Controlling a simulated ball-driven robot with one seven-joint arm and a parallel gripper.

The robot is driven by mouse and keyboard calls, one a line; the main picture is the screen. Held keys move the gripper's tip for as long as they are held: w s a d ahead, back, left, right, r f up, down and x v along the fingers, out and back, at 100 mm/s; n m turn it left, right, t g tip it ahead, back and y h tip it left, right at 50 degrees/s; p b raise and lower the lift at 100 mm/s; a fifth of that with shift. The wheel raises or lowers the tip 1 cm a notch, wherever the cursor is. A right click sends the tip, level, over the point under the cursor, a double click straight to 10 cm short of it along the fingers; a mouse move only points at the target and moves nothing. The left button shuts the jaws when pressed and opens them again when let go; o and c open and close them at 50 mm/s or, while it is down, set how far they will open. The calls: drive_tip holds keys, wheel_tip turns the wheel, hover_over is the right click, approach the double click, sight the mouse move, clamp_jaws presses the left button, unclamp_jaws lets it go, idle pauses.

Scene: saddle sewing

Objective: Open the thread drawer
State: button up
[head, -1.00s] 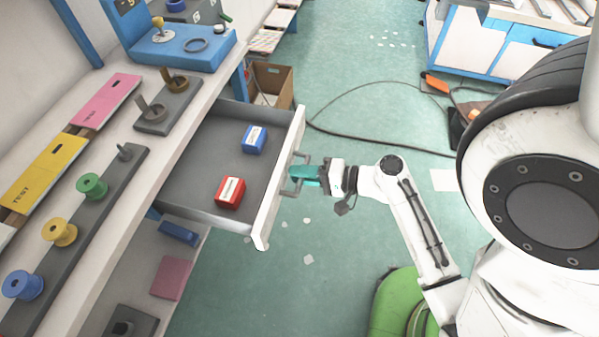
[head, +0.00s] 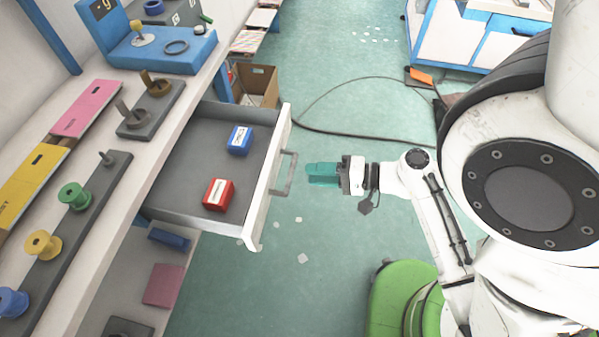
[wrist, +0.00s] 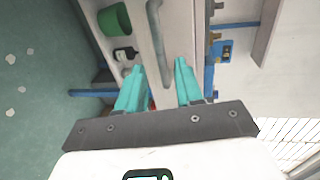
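The thread drawer (head: 185,215) is pulled out from under the bench, and its inside shows in the head view. A blue box (head: 239,140) and a red box (head: 218,194) lie in it. Its grey bar handle (head: 287,173) is on the white front panel. My gripper (head: 312,175), with teal fingers, is to the right of the handle, with a gap between them. In the wrist view the two fingers (wrist: 158,85) are spread apart with nothing held, and the handle (wrist: 155,40) shows beyond them.
The bench top holds a rack with green (head: 74,195), yellow and blue spools. A cardboard box (head: 258,86) stands on the floor behind the drawer. A black cable (head: 350,134) lies on the floor. The floor in front of the drawer is mostly clear.

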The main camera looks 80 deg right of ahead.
drive_tip(key=shift+s+r, duration=0.2)
drive_tip(key=shift+s, duration=0.7)
drive_tip(key=shift+s+r, duration=0.2)
drive_tip(key=shift+s, duration=0.7)
drive_tip(key=w+a+f+n+g, duration=0.2)
drive_tip(key=w+a+n+g, duration=0.1)
drive_tip(key=a+n+g, duration=0.4)
drive_tip(key=w+a+f+n+g+p, duration=0.1)
drive_tip(key=w+a+f+n+g, duration=0.2)
drive_tip(key=a+n+g, duration=0.4)
drive_tip(key=w+a+n, duration=0.1)
drive_tip(key=n, duration=0.2)
drive_tip(key=shift+w+g+h, duration=0.25)
drive_tip(key=shift+g+h, duration=0.15)
